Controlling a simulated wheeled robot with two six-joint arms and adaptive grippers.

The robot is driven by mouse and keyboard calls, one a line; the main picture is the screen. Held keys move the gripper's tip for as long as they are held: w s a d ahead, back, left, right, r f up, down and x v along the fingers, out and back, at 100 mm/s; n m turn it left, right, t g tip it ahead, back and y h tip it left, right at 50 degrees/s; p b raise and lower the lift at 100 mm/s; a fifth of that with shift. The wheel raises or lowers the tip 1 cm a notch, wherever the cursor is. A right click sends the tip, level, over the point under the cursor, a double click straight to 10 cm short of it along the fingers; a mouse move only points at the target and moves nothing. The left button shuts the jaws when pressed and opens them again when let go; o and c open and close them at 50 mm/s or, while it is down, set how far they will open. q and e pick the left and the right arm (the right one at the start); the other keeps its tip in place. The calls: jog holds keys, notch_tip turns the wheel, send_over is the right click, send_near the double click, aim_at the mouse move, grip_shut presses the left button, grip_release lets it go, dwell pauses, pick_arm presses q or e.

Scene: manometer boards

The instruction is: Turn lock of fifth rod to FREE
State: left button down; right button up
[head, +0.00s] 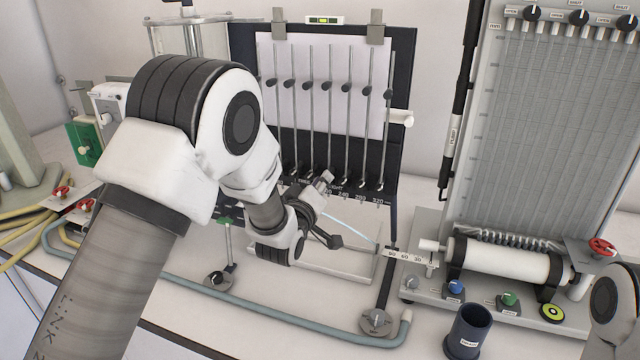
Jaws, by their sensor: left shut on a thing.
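The board (403,85) holds a row of upright metal rods (347,125) in front of a pale sheet, each with a dark knob (347,87) partway up. Small dark fittings (379,186) sit at the rods' feet, above a numbered strip. My left gripper (326,180) is at this lower row, near the middle. It is shut on a rod lock, which the gripper itself hides. I cannot read a FREE mark or the lock's setting. My left arm covers the board's left edge, so the rod count from that side is unclear. My right gripper is out of view.
A second board (560,130) with many thin tubes stands at right, with a white cylinder (505,260) and a red handwheel (602,247) below. A dark cup (468,332) stands in front. A blue-grey hose (290,316) runs along the table's front.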

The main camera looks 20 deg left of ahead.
pick_arm(q)
jog(key=c, duration=1.4)
grip_release()
jog(key=shift+w+r, duration=0.1)
jog(key=shift+r, duration=0.05)
jog(key=shift+o, duration=0.2)
jog(key=s, duration=1.1)
jog(key=shift+s+f, duration=0.2)
jog(key=shift+s, duration=0.05)
